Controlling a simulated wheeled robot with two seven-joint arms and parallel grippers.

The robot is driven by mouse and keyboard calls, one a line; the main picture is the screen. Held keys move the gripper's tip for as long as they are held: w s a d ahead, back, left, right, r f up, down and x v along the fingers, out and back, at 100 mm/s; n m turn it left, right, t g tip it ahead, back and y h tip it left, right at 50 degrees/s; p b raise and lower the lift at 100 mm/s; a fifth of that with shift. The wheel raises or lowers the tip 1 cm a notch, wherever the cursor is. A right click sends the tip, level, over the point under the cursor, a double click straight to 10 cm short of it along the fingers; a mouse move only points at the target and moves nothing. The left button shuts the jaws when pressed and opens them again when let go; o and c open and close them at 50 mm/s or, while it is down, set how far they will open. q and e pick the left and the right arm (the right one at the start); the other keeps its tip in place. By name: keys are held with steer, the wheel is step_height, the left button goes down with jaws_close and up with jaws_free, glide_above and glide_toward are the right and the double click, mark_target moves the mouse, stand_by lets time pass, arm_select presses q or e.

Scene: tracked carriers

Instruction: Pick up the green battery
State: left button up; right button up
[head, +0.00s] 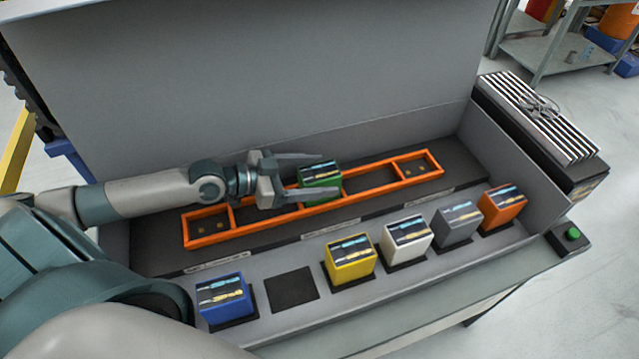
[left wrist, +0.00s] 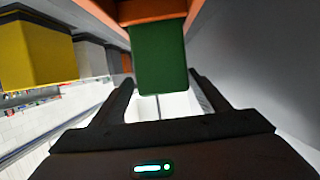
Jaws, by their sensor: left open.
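The green battery (head: 320,179) stands in the orange carrier frame (head: 375,180), in its middle part. It has a dark top with a printed label. My left gripper (head: 331,172) reaches in from the left, open, with one finger on the far side of the battery and one on the near side. In the left wrist view the green battery (left wrist: 158,62) shows ahead, lined up with the gap between the open fingers (left wrist: 161,77). I cannot tell whether either finger touches it. My right gripper is not in view.
A front ledge holds blue (head: 224,297), yellow (head: 350,260), white (head: 407,236), grey (head: 458,222) and orange (head: 502,207) batteries on dark pads. One dark pad (head: 293,289) is empty. A tall grey panel (head: 250,70) rises behind the carrier. A green button (head: 573,233) is at right.

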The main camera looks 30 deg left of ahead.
mark_target(333, 173)
arm_select(q)
steer(key=shift+w+d+f, duration=0.15)
steer(key=shift+w+d, duration=0.15)
steer(key=shift+w, duration=0.25)
steer(key=shift+p+x, duration=0.65)
steer(key=shift+x, duration=0.3)
steer(key=shift+w+d+f, duration=0.3)
steer(key=shift+w+f, duration=0.05)
steer(key=shift+w, duration=0.3)
steer(key=shift+w+d+f, duration=0.1)
steer(key=shift+d, duration=0.05)
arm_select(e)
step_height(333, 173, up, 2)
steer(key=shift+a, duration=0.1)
arm_select(q)
steer(key=shift+c, duration=0.4)
